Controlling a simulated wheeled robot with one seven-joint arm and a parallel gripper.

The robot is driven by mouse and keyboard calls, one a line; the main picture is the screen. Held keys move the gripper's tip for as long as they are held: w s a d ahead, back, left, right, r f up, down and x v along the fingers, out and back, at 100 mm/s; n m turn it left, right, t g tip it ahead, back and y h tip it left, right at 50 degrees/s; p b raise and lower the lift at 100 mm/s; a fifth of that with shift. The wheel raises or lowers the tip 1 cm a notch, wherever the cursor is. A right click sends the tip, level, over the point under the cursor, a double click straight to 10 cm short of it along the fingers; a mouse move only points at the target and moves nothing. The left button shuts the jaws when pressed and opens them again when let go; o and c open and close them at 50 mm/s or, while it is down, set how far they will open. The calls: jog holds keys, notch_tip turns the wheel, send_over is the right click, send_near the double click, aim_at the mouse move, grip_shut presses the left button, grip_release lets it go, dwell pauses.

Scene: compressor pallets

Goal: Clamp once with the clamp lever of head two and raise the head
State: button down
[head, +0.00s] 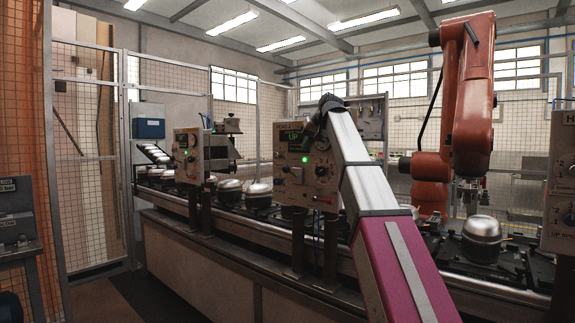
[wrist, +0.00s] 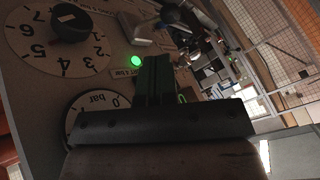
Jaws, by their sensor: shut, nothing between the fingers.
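The middle control box (head: 285,176) stands on posts at the conveyor. A small screen (head: 293,138) on it reads UP in green, and a green lamp is lit below. My arm crosses in front of its right side, with my gripper (head: 312,138) close to the upper part of its face. In the wrist view my gripper's dark fingers (wrist: 153,78) are together and empty, beside the lit green lamp (wrist: 136,61). A numbered dial (wrist: 68,28) and a bar gauge (wrist: 95,112) show upside down. I cannot clearly pick out the clamp lever or the box's number.
Another control box (head: 187,155) stands farther left and one (head: 561,170) at the right edge. Round metal compressors (head: 482,233) sit on pallets along the conveyor. An orange robot arm (head: 468,100) stands behind. Mesh fencing encloses the cell. The floor at the left front is clear.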

jog(key=shift+a, duration=0.1)
dwell(0.3)
send_near(290, 172)
jog(key=x, duration=0.5)
jog(key=shift+s+a+f, duration=0.1)
jog(key=shift+s+a, duration=0.2)
dwell(0.3)
